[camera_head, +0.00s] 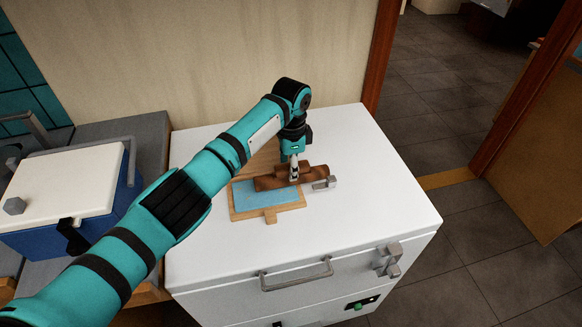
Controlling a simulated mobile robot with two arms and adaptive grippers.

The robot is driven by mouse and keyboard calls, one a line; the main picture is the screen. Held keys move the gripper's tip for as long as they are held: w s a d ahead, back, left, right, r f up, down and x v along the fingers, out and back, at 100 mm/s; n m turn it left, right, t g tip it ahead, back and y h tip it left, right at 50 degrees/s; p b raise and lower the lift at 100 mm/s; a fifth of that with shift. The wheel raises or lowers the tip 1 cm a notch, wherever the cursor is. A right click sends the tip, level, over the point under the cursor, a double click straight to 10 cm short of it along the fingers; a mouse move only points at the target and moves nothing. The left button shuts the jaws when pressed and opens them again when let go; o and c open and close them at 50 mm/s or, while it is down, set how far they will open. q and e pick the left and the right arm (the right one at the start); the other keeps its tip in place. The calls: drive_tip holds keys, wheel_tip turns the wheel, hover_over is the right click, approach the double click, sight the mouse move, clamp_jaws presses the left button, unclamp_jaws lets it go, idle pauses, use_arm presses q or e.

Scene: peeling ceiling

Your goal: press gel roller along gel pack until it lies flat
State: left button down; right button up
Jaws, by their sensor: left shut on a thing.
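A light blue gel pack (262,194) lies in a shallow wooden tray (236,214) on top of a white chest. My left gripper (294,177) points down at the tray's far right part. It is shut on the brown gel roller (270,183), which lies across the far side of the gel pack. The roller and gripper hide the pack's far part. Whether the roller presses on the pack cannot be told. My right gripper does not show.
The white chest top (375,165) is clear around the tray. A small grey metal piece (325,183) sits at the roller's right end. A blue cooler with a white lid (65,180) stands on the left. A wall rises behind, with a doorway at right.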

sight(275, 169)
use_arm(q)
drive_tip(key=shift+f+b, duration=0.3)
drive_tip(key=shift+f, duration=0.2)
idle(0.4)
drive_tip(key=shift+f+p, duration=0.15)
drive_tip(key=shift+p, duration=0.15)
idle(1.2)
drive_tip(key=a+p, duration=0.1)
drive_tip(key=p, duration=0.1)
drive_tip(key=s+a+p, duration=0.1)
drive_tip(key=a+p, duration=0.1)
drive_tip(key=shift+a+r+p, duration=0.1)
drive_tip(key=shift+r+p, duration=0.1)
drive_tip(key=shift+p, duration=0.15)
drive_tip(key=shift+a+f, duration=0.1)
drive_tip(key=shift+a, duration=0.2)
drive_tip(key=shift+a+f, duration=0.1)
drive_tip(key=shift+f, duration=0.05)
